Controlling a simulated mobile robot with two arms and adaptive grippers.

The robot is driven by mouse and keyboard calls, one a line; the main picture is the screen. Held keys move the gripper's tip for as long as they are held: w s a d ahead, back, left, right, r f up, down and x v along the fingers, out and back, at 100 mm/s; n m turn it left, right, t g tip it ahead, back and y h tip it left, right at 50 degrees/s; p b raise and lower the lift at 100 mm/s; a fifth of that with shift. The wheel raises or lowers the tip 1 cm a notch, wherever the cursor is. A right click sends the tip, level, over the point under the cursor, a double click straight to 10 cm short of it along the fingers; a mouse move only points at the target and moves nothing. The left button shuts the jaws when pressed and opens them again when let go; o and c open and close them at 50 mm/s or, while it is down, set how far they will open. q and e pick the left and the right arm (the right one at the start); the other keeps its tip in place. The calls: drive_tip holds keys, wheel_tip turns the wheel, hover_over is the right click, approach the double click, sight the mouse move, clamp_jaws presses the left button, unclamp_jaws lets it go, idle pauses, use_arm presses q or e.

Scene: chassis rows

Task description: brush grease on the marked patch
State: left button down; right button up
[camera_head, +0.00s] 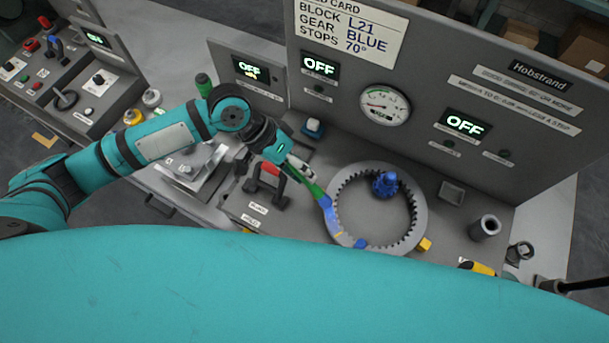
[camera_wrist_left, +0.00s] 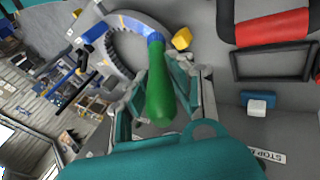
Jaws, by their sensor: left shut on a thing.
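My left gripper (camera_head: 297,166) is shut on a brush with a green handle (camera_head: 312,188). The left wrist view shows the handle (camera_wrist_left: 160,88) between the fingers (camera_wrist_left: 156,80). The brush points down to the left side of a grey toothed ring (camera_head: 420,208). Its blue lower end (camera_head: 326,204) overlaps the ring's rim in the head view. Blue colouring (camera_head: 332,222) with a yellow mark runs along the ring's lower left; I cannot tell where brush end and blue patch divide, or whether they touch. A blue gear (camera_head: 385,186) stands inside the ring. My right gripper is out of view.
A panel with OFF displays and a dial (camera_head: 384,106) rises behind the ring. A red-and-black handle (camera_head: 268,178) stands left of it. A yellow block (camera_head: 424,244) and grey cup (camera_head: 486,228) are at its right.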

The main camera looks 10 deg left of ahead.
use_arm(q)
drive_tip(key=shift+r, duration=0.15)
drive_tip(key=shift+r, duration=2.9)
drive_tip(key=shift+r, duration=1.5)
